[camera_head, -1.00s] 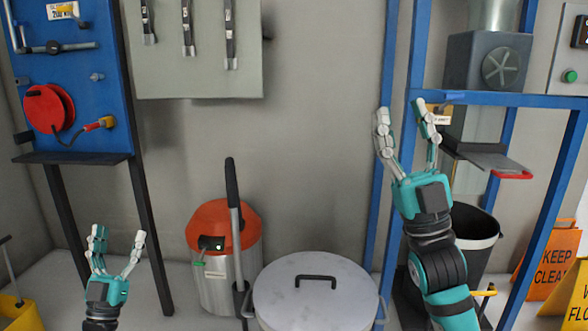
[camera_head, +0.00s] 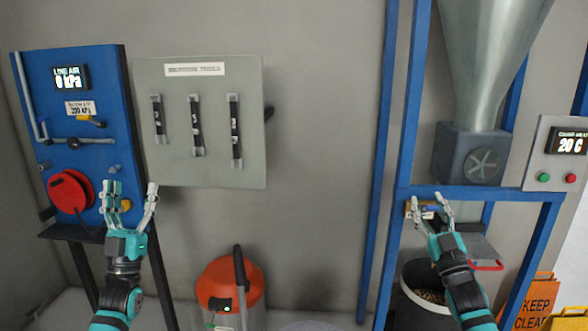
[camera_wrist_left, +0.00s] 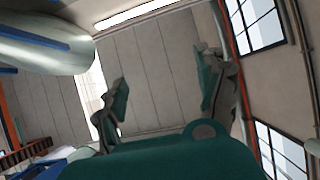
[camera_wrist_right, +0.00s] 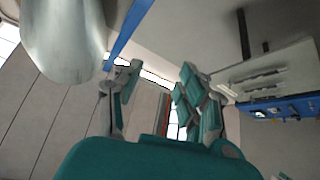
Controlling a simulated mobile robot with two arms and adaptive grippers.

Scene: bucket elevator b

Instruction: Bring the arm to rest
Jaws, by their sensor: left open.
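My left gripper (camera_head: 131,190) is raised with its fingers apart and empty, in front of the gap between the blue panel and the grey board in the head view. Its spread fingers also show in the left wrist view (camera_wrist_left: 165,90), with nothing between them. My right gripper (camera_head: 430,202) points up in front of the blue frame, below the grey hopper outlet. Its fingers stand apart in the right wrist view (camera_wrist_right: 158,80), and I see nothing held. I cannot tell from these views how close its fingertips are to the frame.
A blue panel (camera_head: 90,140) with a red reel (camera_head: 70,190) stands at left. A grey board (camera_head: 215,165) holds three dark strips. The blue frame (camera_head: 490,193) carries a hopper (camera_head: 492,40); a bucket (camera_head: 415,300) stands below. An orange-topped canister (camera_head: 228,285) stands at lower middle.

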